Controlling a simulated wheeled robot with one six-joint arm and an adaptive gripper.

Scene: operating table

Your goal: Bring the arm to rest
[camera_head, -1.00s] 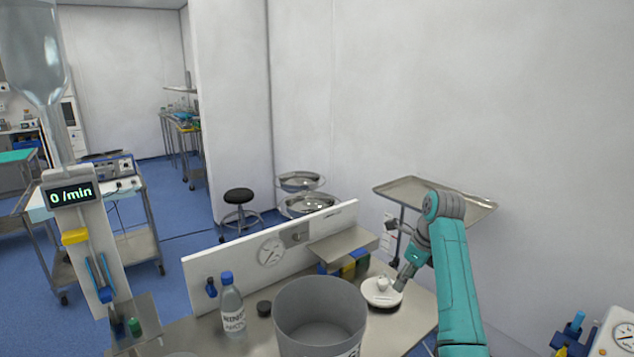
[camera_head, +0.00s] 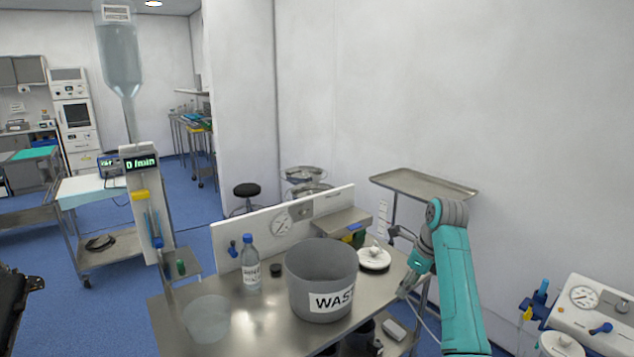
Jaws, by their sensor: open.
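My teal and grey arm reaches in from the lower right. My gripper (camera_head: 404,289) hangs at its end, fingers pointing down and left, near the right edge of the steel table (camera_head: 258,318). It is open and I see nothing between its fingers. It is to the right of the grey waste bin (camera_head: 321,272) and apart from it. A white round lid with a knob (camera_head: 374,258) lies on the table behind the bin, up and left of the gripper, not touching it.
A water bottle (camera_head: 250,265), a small dark cap (camera_head: 275,270) and a translucent bowl (camera_head: 207,318) stand left of the bin. A white panel with a gauge (camera_head: 281,221) runs along the table's back. A steel tray stand (camera_head: 424,184) is behind my arm. Another gauge unit (camera_head: 584,297) is at right.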

